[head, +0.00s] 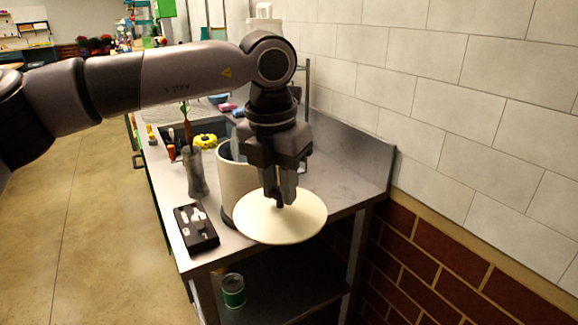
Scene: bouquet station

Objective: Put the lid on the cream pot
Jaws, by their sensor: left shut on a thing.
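My left gripper (280,200) points down and is shut on the small dark knob of the round cream lid (298,225). The lid is held flat, in front of and to the right of the cream pot (234,188), partly past the near edge of the bench. The pot stands upright on the bench, its top uncovered at the left, with something pale standing inside it. The lid and my gripper hide the pot's right side and part of its base. My right gripper is not in the picture.
The steel bench (345,185) runs along a tiled wall. A black box (196,228) and a grey vase (195,172) stand left of the pot. A yellow ring-shaped thing (205,141) lies behind. A green can (233,291) stands on the lower shelf.

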